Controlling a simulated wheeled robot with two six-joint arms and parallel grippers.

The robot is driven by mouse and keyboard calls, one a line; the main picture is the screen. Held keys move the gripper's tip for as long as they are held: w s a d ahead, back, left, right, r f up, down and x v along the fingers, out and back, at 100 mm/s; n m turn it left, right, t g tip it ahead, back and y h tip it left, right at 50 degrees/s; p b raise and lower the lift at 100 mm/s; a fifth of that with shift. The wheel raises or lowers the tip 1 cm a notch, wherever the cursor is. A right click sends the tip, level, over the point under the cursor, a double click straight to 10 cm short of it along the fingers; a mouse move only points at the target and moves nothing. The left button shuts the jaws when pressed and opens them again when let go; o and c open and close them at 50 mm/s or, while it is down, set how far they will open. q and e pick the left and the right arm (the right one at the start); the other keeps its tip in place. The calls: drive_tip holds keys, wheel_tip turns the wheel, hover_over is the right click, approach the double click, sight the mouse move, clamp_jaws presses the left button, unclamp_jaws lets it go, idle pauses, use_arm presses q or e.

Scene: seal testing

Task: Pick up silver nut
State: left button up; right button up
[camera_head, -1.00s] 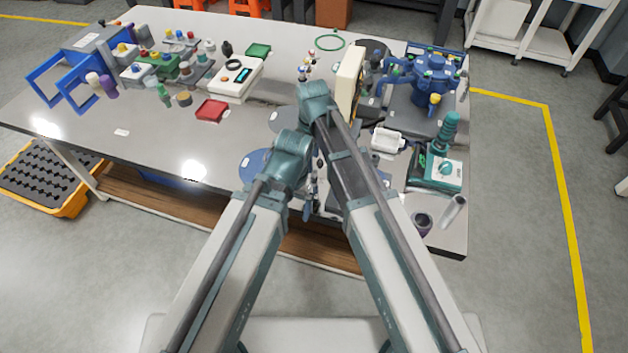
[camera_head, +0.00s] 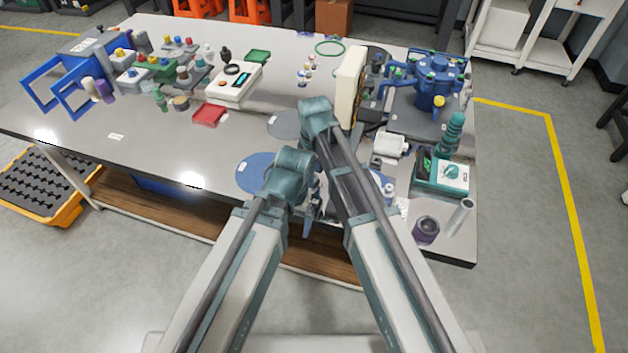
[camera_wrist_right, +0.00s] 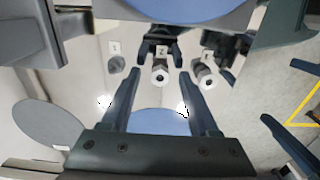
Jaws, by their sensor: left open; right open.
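In the right wrist view my right gripper (camera_wrist_right: 160,76) is open, its two dark fingers apart. A silver nut (camera_wrist_right: 160,76) stands in the gap between the fingertips, near the white label 2. Another silver nut (camera_wrist_right: 208,77) stands right of the right finger by label 3. A darker grey nut (camera_wrist_right: 116,65) stands left by label 1. I cannot tell whether the fingers touch the middle nut. In the head view my left gripper (camera_head: 308,222) is low at the table's front edge, small and partly hidden; my right gripper and the nuts are hidden behind my arms.
A blue disc (camera_head: 255,174) lies left of my arms. The table's front-left part (camera_head: 140,150) is mostly clear.

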clamp_jaws()
use_arm(q)
drive_tip(key=shift+r, duration=0.1)
use_arm(e)
drive_tip(key=shift+r, duration=0.1)
